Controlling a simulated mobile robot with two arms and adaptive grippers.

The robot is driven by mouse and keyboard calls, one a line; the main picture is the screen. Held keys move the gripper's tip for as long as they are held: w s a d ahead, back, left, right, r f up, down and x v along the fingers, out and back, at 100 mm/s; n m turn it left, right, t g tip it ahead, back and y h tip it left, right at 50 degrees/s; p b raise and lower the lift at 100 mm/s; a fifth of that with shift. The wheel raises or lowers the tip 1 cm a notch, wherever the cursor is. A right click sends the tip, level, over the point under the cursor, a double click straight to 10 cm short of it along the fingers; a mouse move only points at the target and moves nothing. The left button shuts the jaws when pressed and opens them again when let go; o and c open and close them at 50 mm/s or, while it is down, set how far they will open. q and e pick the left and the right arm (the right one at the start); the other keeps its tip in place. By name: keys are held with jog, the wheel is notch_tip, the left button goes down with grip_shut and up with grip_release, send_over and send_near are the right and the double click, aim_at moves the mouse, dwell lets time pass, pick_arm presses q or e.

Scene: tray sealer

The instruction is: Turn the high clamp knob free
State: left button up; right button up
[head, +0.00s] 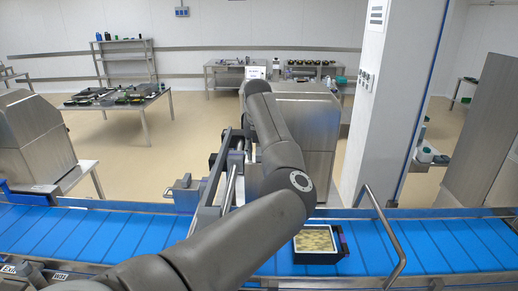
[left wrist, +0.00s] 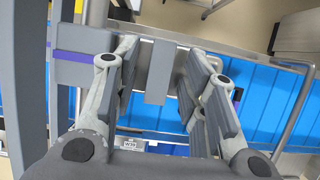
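In the left wrist view my left gripper (left wrist: 162,50) has its two fingers spread wide. A flat grey upright piece (left wrist: 160,72), likely the knob of the clamp, stands between them with a gap on both sides. It joins a grey bar with a purple stripe (left wrist: 70,62) that runs behind the fingers. In the head view my left arm reaches across the conveyor and hides most of the gripper and the clamp area around the metal rail frame (head: 211,180). I cannot make out the knob there. My right gripper is in neither view.
A blue slatted conveyor (head: 445,245) crosses the front. A black tray with yellowish contents (head: 316,239) sits on it, beside a bent metal guard rail (head: 384,228). A steel cabinet (head: 308,125) stands behind my arm, and a white pillar (head: 372,100) to its right.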

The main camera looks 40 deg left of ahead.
pick_arm(q)
grip_shut()
jog(key=shift+w, duration=0.1)
jog(key=shift+f+n+g+b, duration=0.1)
jog(key=shift+n+g+b, duration=0.2)
jog(key=shift+n+b, duration=0.55)
jog(key=shift+n+y+b, duration=0.4)
jog(key=shift+n, duration=0.35)
jog(key=shift+w+n+g, duration=0.1)
jog(key=shift+n+g, duration=0.5)
jog(key=shift+n, duration=0.6)
jog(key=shift+r+n+g+y+p, duration=0.2)
jog(key=shift+n+g+y+p, duration=0.2)
jog(key=shift+n+g+p, duration=0.7)
jog(key=shift+n+t, duration=0.5)
